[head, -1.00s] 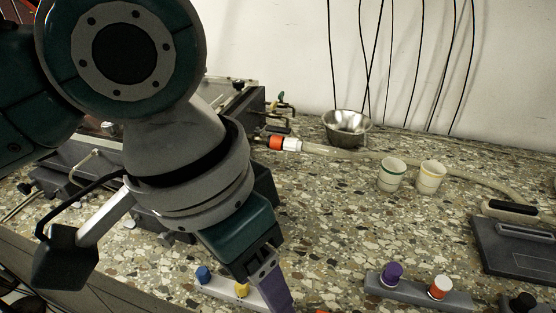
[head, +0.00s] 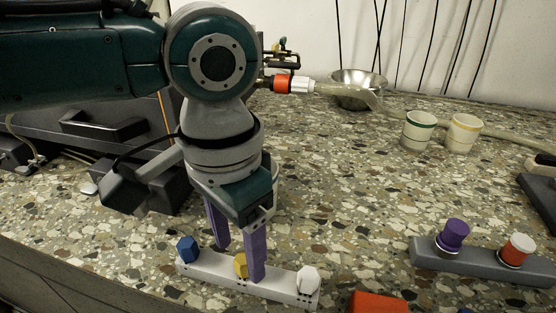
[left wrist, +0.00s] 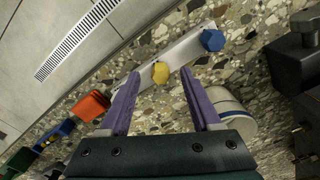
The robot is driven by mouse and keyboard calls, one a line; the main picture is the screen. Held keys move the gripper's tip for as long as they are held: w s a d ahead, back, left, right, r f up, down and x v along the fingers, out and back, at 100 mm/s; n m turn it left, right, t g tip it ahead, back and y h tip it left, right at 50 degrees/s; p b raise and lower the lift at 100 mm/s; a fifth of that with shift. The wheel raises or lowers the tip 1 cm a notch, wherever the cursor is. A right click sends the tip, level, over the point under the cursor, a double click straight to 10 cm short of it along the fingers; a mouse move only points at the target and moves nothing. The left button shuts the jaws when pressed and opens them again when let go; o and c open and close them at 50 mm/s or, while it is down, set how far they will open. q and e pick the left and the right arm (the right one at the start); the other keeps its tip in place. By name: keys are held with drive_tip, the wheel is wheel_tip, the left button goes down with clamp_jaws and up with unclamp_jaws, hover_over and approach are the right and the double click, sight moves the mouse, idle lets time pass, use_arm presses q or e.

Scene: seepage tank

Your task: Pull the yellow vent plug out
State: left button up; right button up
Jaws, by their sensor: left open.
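The yellow vent plug (head: 241,265) sits in the middle of a white block (head: 274,285) between a blue plug (head: 188,249) and a white plug (head: 307,280). My left gripper (head: 237,263) is open, its purple fingers pointing down at the block. In the left wrist view the yellow plug (left wrist: 160,72) lies ahead of the gap between the two fingertips (left wrist: 160,85), with nothing held. In the head view the right finger partly covers the block beside the yellow plug. Whether a finger touches the plug I cannot tell. My right gripper is not in view.
A grey block (head: 480,262) with a purple plug and an orange-and-white plug stands to the right. An orange object (head: 378,302) lies near the front edge. Two cups (head: 419,131) and a metal bowl (head: 357,90) stand farther back.

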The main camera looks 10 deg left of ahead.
sight(245, 268)
use_arm(q)
drive_tip(key=shift+f+b, duration=0.35)
drive_tip(key=shift+f, duration=1.1)
drive_tip(key=shift+c, duration=0.3)
clamp_jaws()
drive_tip(key=c, duration=0.7)
unclamp_jaws()
clamp_jaws()
